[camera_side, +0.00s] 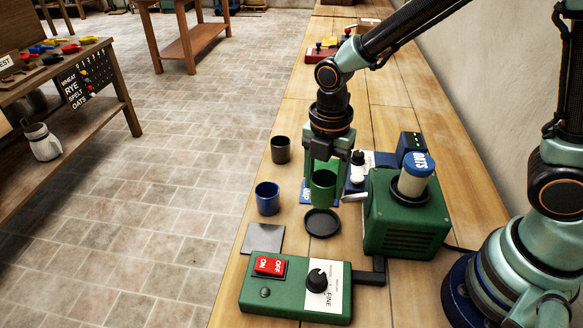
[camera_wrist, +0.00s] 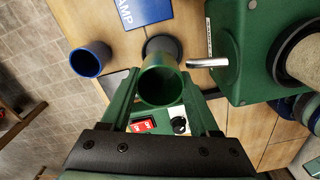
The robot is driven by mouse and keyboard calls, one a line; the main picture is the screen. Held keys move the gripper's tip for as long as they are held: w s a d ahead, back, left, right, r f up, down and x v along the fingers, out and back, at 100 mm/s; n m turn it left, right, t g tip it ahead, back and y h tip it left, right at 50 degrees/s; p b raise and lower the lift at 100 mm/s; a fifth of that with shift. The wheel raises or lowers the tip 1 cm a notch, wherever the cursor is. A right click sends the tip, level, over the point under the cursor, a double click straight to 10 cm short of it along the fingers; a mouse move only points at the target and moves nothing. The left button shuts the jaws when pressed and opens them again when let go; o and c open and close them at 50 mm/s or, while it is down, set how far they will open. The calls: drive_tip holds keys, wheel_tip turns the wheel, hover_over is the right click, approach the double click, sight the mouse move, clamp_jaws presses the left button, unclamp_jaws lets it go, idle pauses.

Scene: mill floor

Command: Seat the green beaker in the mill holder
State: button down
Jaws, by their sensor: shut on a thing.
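The green beaker (camera_side: 323,190) is upright between the fingers of my gripper (camera_side: 323,176), which is shut on it. In the wrist view the green beaker (camera_wrist: 160,88) sits between the two green fingers of my gripper (camera_wrist: 160,76), its open mouth visible and looking empty. The mill holder, a round black dish (camera_side: 322,223), is empty and shows just below the beaker in the side view. In the wrist view the holder (camera_wrist: 163,44) is partly hidden behind the beaker. The beaker appears held above the bench, apart from the holder; the exact height is hard to tell.
The green mill (camera_side: 405,225) stands right of the holder, its metal spout (camera_side: 354,197) close to the beaker. A blue beaker (camera_side: 268,199) and a dark beaker (camera_side: 280,150) stand to the left. A green switch box (camera_side: 296,287) and a grey plate (camera_side: 263,239) lie in front.

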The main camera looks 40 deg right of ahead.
sight(323, 204)
drive_tip(key=shift+s+f, duration=0.2)
drive_tip(key=shift+f, duration=2.8)
drive_tip(key=shift+f, duration=0.55)
drive_tip(key=shift+c, duration=2.1)
unclamp_jaws()
drive_tip(key=shift+r, duration=5.45)
